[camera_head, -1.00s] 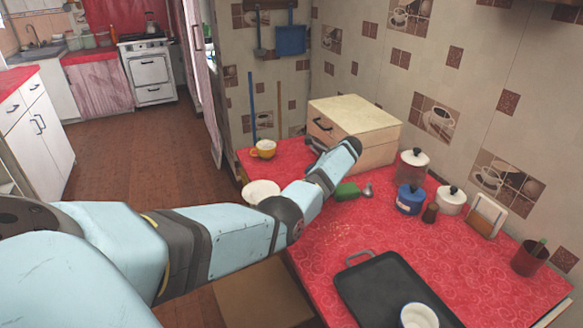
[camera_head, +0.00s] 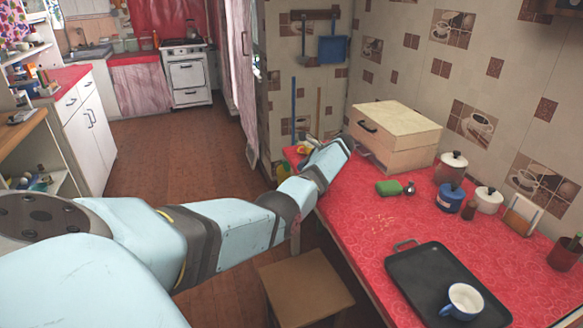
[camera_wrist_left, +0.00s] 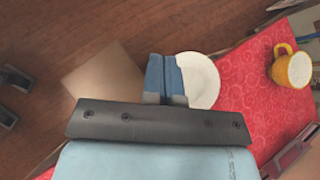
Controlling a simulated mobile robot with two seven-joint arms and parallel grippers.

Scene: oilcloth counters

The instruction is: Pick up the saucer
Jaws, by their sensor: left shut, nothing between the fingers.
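The saucer is a plain white round dish (camera_wrist_left: 205,80) on the red counter near its edge in the left wrist view. My left gripper (camera_wrist_left: 162,60) is shut and empty, and its blue fingers overlap the saucer's left side in that view. I cannot tell whether they touch it. In the head view my left arm hides the saucer, and the fingers cannot be made out there. My right gripper is not in view.
A yellow cup (camera_wrist_left: 292,68) stands on the counter beside the saucer. A wooden box (camera_head: 395,135), green sponge (camera_head: 389,187), several jars and a black tray (camera_head: 415,287) with a white-and-blue cup (camera_head: 462,301) share the counter. A stool (camera_head: 305,287) stands below.

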